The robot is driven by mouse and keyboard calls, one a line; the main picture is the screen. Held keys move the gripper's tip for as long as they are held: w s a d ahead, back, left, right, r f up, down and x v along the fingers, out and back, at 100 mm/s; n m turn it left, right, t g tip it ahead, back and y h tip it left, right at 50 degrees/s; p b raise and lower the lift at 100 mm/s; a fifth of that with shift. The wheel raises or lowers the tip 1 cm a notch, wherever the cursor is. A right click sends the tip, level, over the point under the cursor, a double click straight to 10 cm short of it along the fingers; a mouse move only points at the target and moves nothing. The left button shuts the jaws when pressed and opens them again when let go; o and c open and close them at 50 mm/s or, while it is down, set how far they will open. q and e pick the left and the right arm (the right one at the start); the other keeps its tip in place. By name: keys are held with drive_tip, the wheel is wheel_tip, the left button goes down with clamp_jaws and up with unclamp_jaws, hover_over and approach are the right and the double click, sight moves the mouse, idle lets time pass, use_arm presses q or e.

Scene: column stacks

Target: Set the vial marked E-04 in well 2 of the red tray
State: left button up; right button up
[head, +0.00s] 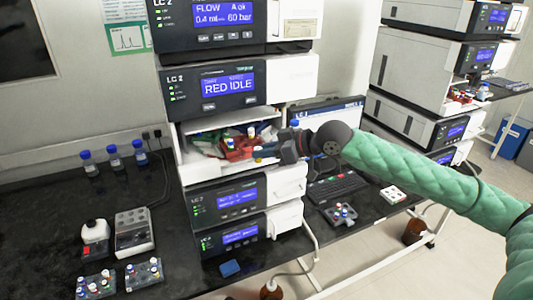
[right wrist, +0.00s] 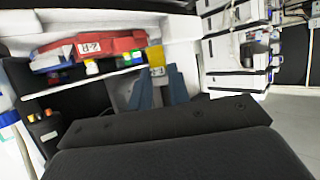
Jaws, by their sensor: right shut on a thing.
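The red tray (head: 240,147) sits in the open bay of the middle instrument stack. It also shows in the right wrist view (right wrist: 110,43), with a white label that appears upside down. My right gripper (head: 265,154) is at the mouth of this bay, just right of the red tray. The vial's marking is not readable. The tray's wells cannot be made out. My left gripper is not in view.
Green and blue items lie beside the red tray in the bay. A keyboard (head: 338,187) and small rack (head: 340,214) are at right.

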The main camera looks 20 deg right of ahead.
drive_tip(key=shift+w+a+f, duration=0.1)
drive_tip(key=shift+w, duration=1.85)
drive_tip(key=shift+w+a+f, duration=0.1)
drive_tip(key=shift+w, duration=3.4)
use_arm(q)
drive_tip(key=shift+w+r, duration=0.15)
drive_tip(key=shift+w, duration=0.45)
use_arm(e)
drive_tip(key=shift+w, duration=0.1)
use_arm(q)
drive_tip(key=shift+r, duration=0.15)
use_arm(e)
drive_tip(key=shift+w, duration=0.2)
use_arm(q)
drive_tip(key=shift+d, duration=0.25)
use_arm(e)
drive_tip(key=shift+w, duration=0.25)
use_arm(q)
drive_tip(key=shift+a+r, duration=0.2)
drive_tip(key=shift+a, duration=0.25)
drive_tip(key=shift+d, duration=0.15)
